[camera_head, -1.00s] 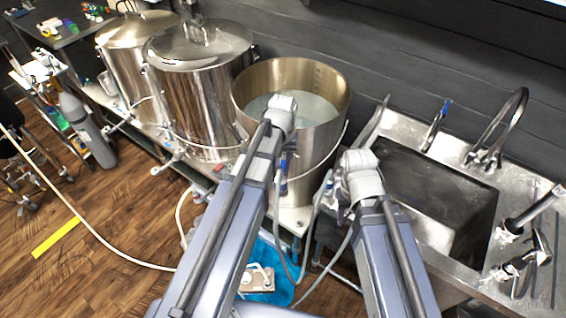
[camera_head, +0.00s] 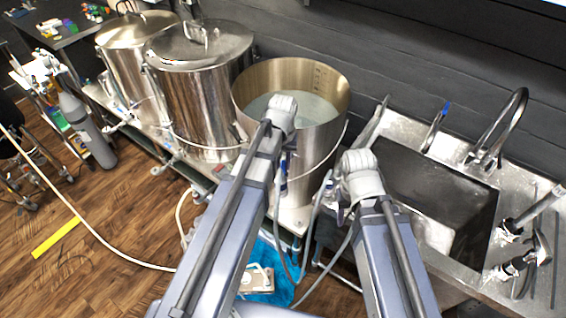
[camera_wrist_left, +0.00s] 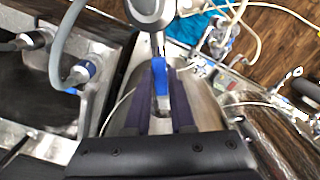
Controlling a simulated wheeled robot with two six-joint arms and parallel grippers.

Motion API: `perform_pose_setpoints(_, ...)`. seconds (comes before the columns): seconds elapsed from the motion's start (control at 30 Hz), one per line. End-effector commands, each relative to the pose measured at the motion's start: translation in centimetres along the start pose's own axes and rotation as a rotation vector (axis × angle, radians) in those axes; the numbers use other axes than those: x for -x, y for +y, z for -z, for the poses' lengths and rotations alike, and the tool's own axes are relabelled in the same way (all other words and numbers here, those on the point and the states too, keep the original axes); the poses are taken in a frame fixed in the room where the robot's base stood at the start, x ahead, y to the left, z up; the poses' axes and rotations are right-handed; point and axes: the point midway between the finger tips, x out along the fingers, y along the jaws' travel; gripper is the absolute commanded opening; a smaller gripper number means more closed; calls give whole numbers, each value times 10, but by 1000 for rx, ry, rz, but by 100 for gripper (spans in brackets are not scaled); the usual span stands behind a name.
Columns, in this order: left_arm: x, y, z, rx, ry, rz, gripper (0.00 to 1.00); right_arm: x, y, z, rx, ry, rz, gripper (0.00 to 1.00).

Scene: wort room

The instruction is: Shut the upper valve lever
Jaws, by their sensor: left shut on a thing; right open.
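In the left wrist view a blue valve lever (camera_wrist_left: 160,77) runs between the two dark fingers of my left gripper (camera_wrist_left: 161,85), which is shut on it. A round grey metal part (camera_wrist_left: 152,10) sits at the lever's far end. In the head view my left gripper (camera_head: 283,178) is at the front of the open steel kettle (camera_head: 312,145), largely hidden by my own arm. My right gripper (camera_head: 332,196) is open, to the right of the left one and low in front of the kettle. Its fingers are small and partly hidden.
Two lidded steel kettles (camera_head: 205,100) stand to the left on the bench. A steel sink (camera_head: 440,190) with taps is at the right. Grey hoses (camera_head: 282,245) hang below my grippers.

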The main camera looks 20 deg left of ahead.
Motion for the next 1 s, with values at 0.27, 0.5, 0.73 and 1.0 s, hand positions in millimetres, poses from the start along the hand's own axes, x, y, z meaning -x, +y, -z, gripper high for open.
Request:
perform_pose_setpoints(0.27, 0, 0, 0, 0, 0, 0, 0, 0, 0, 0, 0, 0, 0, 51)
perform_pose_setpoints(0.5, 0, -2, 0, -18, 0, 0, 0, 0, 0, 0, 0, 0, 0, 51)
perform_pose_setpoints(0.73, 0, -10, 0, -129, 0, 0, 0, 0, 0, 0, 0, 0, 0, 51)
perform_pose_setpoints(1.0, 0, -26, 5, -369, -1, 0, 0, 0, 0, 0, 0, 0, 0, 51)
